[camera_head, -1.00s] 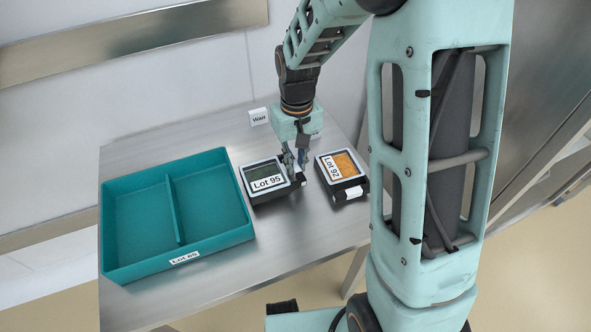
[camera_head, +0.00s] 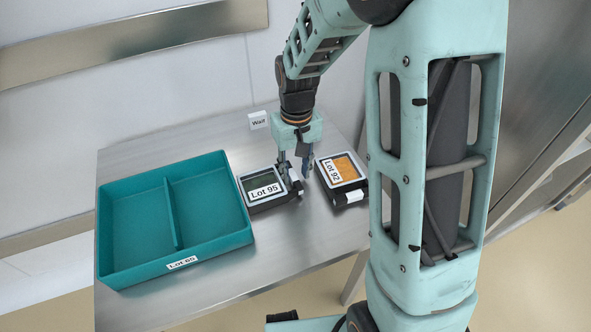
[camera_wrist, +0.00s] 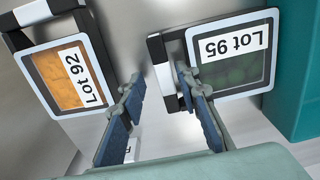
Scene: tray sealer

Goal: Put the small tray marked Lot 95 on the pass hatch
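The small tray marked Lot 95 (camera_head: 245,180) has a dark green window, a pale rim and a black-and-white handle on its right. It sits on the steel table beside the teal tray, and shows at upper right in the wrist view (camera_wrist: 272,50). My gripper (camera_head: 295,177) is open and points down at the tray's right end. In the wrist view its fingers (camera_wrist: 158,82) stand apart, with the handle showing between their tips; I cannot tell whether they touch it. Nothing is marked as the pass hatch in view.
A similar tray marked Lot 92 (camera_head: 342,168), with an orange window, stands close to the right of my gripper. A large teal two-compartment tray (camera_head: 181,264) marked Lot 65 fills the left. A "Wait" sign (camera_head: 259,120) stands behind. The table's front (camera_head: 270,255) is clear.

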